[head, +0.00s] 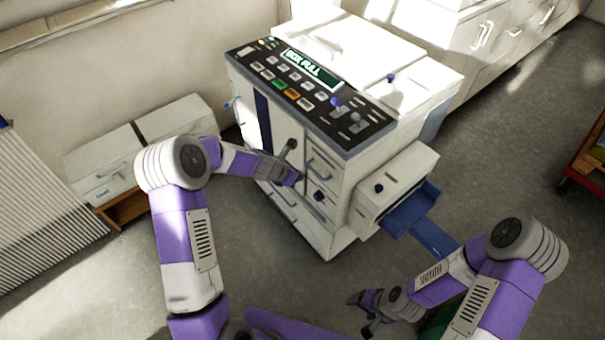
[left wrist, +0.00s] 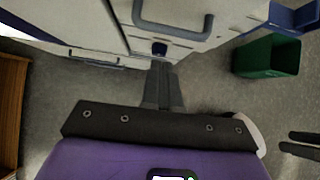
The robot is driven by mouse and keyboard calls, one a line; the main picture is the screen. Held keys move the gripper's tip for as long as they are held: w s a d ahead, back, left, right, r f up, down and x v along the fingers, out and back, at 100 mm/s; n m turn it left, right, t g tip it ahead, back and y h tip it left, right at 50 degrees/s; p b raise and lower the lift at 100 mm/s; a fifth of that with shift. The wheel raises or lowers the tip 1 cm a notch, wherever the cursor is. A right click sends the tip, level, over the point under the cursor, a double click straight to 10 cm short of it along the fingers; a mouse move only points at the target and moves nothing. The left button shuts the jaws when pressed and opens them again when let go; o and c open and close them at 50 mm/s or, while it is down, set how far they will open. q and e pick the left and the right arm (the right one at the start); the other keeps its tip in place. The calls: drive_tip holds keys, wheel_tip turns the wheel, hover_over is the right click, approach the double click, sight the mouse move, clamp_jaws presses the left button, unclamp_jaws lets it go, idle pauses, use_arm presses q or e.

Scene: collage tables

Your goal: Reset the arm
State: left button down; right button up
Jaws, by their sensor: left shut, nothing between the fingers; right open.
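My left arm reaches from the left to the front of a white machine (head: 420,82). My left gripper (head: 298,179) is at the machine's front, close to its doors and handles; I cannot tell from the head view whether it touches. In the left wrist view my left gripper (left wrist: 160,88) is shut and empty, with its fingertips just below a small dark blue part on the machine's front. My right gripper (head: 366,312) is low at the bottom of the head view, open, apart from the machine. The right gripper's dark fingers (left wrist: 302,143) also show at the left wrist view's right edge.
The machine's panel display (head: 313,69) reads "BOX FULL". A blue tray (head: 412,210) sticks out at its right side. A green bin (left wrist: 268,57) stands on the floor. Grey floor is open at right.

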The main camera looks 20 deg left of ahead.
use_arm(q)
drive_tip(key=p+v, duration=0.2)
drive_tip(key=v, duration=0.7)
drive_tip(key=shift+r, duration=0.35)
drive_tip(key=shift+s+a, duration=0.1)
drive_tip(key=shift+a, duration=0.05)
drive_tip(key=s+d+f+m+g, duration=0.3)
drive_tip(key=s+d+f+m, duration=0.3)
drive_tip(key=s+f+m, duration=0.3)
drive_tip(key=s+d+f+m+g, duration=0.3)
drive_tip(key=s+d+f+m, duration=0.4)
drive_tip(key=s+m, duration=0.9)
wheel_tip(320, 180, down, 3)
drive_tip(key=shift+s+f+m, duration=0.2)
drive_tip(key=shift+s+m, duration=0.2)
drive_tip(key=shift+m, duration=0.5)
